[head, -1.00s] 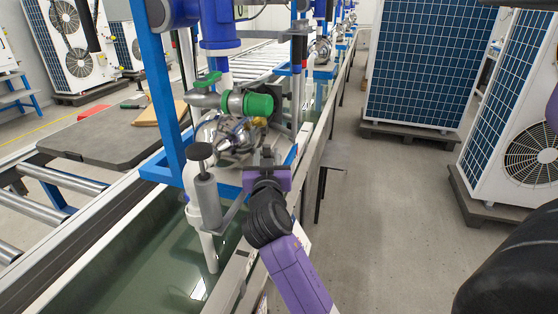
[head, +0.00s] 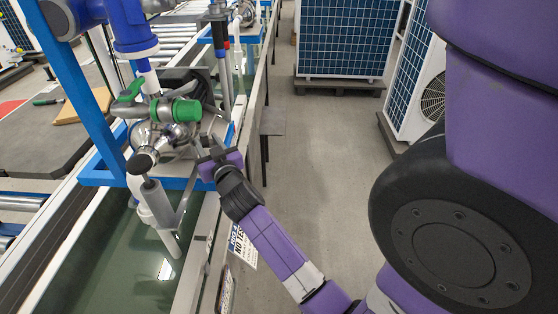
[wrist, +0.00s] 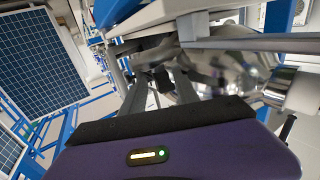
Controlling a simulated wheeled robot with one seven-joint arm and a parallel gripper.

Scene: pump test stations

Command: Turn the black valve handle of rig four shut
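I cannot clearly make out the black valve handle. My gripper (head: 213,152) is at the right side of the pump. In the wrist view my gripper (wrist: 160,78) has its two fingers apart, pointing towards the steel pump body (wrist: 225,70). A small dark part (wrist: 161,76) shows between or just beyond the fingers; I cannot tell whether they touch it.
The trough's rim (head: 195,255) runs beneath my forearm. Open grey floor (head: 320,180) lies to the right, with a panelled unit on a pallet (head: 340,85) behind.

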